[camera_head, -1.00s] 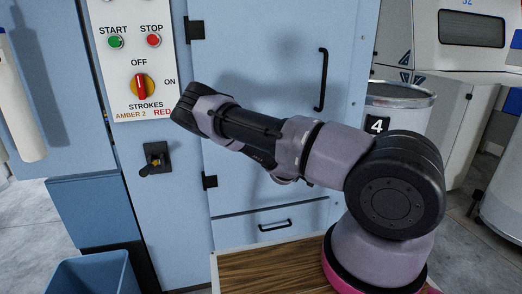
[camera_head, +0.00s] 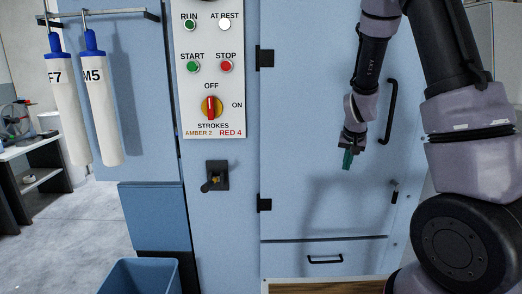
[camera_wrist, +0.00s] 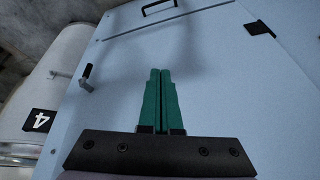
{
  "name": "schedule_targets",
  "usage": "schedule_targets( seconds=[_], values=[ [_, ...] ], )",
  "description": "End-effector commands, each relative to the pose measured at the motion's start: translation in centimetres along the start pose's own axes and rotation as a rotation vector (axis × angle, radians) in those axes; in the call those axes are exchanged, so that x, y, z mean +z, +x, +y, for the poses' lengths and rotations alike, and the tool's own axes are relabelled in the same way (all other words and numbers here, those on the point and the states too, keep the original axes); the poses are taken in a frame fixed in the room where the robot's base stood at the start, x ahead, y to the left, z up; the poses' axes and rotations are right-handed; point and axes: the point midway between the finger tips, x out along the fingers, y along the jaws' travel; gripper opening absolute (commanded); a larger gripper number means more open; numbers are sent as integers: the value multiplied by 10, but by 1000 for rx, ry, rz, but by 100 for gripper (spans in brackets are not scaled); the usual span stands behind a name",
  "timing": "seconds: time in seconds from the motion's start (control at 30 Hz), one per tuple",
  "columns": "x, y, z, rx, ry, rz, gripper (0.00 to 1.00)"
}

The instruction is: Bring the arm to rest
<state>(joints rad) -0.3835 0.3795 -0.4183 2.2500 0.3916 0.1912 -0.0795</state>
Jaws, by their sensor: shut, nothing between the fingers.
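My gripper (camera_head: 347,160) hangs from my bent arm in front of the blue cabinet door (camera_head: 300,130), with its fingers pointing down. In the wrist view its green fingers (camera_wrist: 162,75) lie side by side, shut and empty. The fingers appear apart from the door, which fills most of the wrist view. The arm's upper links rise out of the top of the head view at the right.
The door has a black handle (camera_head: 391,112) and a small latch (camera_head: 394,190). A control panel (camera_head: 210,70) shows a red switch at OFF. A blue bin (camera_head: 140,277) stands below. A drum (camera_wrist: 30,100) marked 4 is nearby.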

Motion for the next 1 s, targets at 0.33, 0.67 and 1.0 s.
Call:
schedule_targets(
  seconds=[0.33, 0.67, 1.0],
  values=[
    [19, -164, -10, -238, 75, 0, 0],
    [81, -290, 10, -327, 63, 62, 0],
    [134, -340, 29, -310, 49, 121, 0]
  ],
)
